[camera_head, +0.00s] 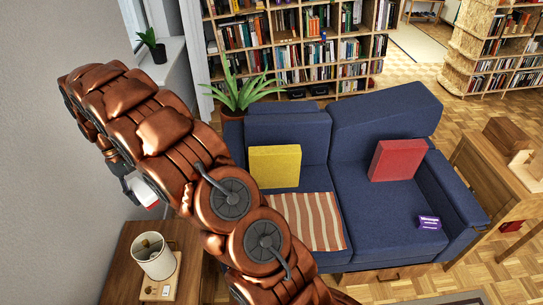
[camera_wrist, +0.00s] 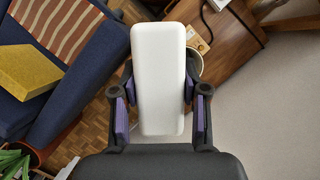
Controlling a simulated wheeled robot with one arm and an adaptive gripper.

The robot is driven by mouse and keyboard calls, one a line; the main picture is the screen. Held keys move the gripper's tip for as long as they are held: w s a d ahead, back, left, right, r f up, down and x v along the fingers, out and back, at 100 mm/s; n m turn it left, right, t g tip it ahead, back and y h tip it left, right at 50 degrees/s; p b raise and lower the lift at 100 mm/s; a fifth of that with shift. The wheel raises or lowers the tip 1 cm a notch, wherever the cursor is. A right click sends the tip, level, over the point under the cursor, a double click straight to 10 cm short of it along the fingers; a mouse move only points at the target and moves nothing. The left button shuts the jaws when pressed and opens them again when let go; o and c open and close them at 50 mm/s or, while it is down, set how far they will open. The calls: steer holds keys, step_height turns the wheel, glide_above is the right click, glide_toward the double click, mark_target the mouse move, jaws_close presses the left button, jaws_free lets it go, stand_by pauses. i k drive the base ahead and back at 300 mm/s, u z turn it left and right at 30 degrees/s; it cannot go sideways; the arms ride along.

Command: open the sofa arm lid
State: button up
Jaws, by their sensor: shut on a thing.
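The dark blue sofa (camera_head: 385,215) stands in the middle of the head view, with its right arm (camera_head: 455,195) in sight. Its left arm is mostly hidden behind my copper arm in that view. In the wrist view a blue sofa arm (camera_wrist: 88,85) runs along the left, apart from my gripper. I cannot make out a lid seam on either arm. My gripper (camera_wrist: 160,105) is shut on a white rounded block (camera_wrist: 158,75), held between its purple pads. In the head view, the block (camera_head: 145,192) shows in part near the wall, with a red edge.
A potted plant (camera_head: 240,95) is behind the sofa.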

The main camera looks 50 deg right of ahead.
mark_target(469, 209)
steer(key=z, duration=3.7)
